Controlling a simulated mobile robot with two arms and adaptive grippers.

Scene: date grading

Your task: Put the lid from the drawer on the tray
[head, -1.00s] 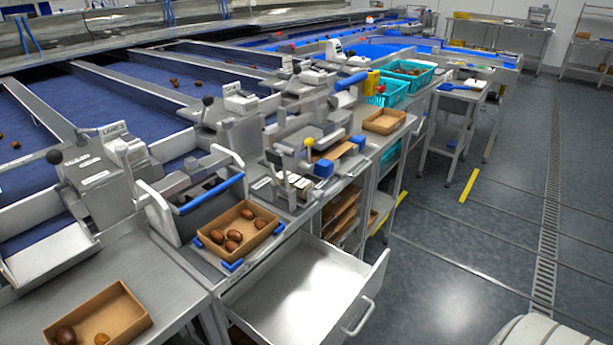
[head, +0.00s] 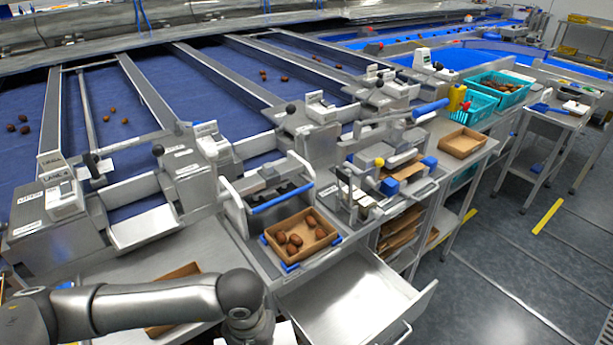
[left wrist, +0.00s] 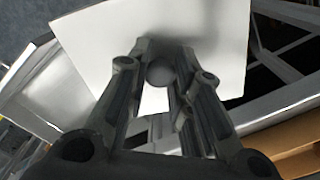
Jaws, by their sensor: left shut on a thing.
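My left gripper (left wrist: 160,75) is shut on the round knob of a flat white lid (left wrist: 100,40), which spreads out beyond the fingers in the left wrist view. In the head view my left arm comes in low from the left, and a pale edge of the lid (head: 283,335) shows at the bottom, left of the drawer. The open drawer (head: 345,300) shows a bare metal floor. The brown tray (head: 328,240) with several dates sits between blue corner pieces on the bench, behind and above the gripper. My right gripper is not in view.
Another brown tray (head: 178,272) is partly hidden behind my left arm. A blue-handled device (head: 282,198) stands just behind the date tray. An empty brown tray (head: 462,142) and teal crates (head: 478,106) are farther right. The floor at right is clear.

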